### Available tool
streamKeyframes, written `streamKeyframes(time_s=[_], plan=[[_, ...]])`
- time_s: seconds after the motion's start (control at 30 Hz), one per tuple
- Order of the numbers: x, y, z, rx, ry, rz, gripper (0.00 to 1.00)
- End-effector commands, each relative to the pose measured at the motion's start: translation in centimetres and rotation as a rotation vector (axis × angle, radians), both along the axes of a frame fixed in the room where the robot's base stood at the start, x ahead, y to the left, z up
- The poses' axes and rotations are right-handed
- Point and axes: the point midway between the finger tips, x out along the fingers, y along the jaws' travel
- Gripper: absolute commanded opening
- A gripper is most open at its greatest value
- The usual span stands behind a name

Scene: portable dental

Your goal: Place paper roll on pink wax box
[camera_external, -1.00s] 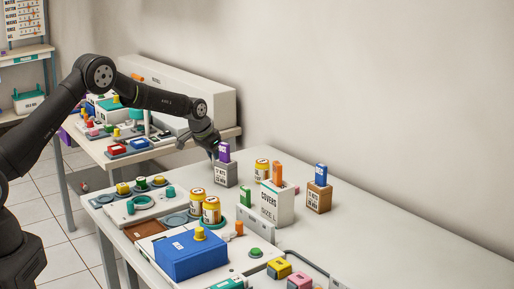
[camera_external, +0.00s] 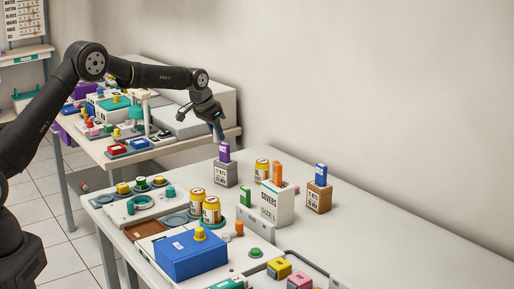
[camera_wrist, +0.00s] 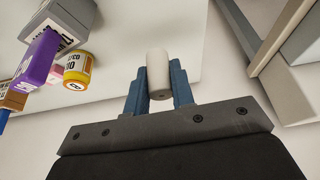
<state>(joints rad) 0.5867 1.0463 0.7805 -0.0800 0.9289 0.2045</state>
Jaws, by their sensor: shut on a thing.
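My gripper (camera_external: 217,130) is raised above the far end of the table, above and slightly left of the purple-topped grey box. In the wrist view its two blue fingers (camera_wrist: 158,85) are shut on a pale cylinder, which looks like the paper roll (camera_wrist: 158,72). The roll cannot be made out clearly in the external view. A small pink box (camera_external: 299,281), which looks like the pink wax box, sits at the near bottom edge of the external view, partly cut off. It is well away from my gripper.
A grey box with a purple block (camera_external: 225,172) stands just under my gripper. A white covers box (camera_external: 277,203), yellow jars (camera_external: 211,209), a blue box (camera_external: 190,256) and a yellow box (camera_external: 279,267) lie toward the pink box. The table's right side is clear.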

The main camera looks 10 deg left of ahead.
Motion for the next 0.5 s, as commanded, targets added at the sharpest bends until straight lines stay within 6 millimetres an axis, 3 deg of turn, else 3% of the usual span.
streamKeyframes(time_s=[0.17, 0.5], plan=[[-3.7, -5.7, 1.0, 0.0, 0.001, -0.045, 0.01], [-16.1, -19.1, 2.6, 0.001, 0.002, -0.143, 0.01]])
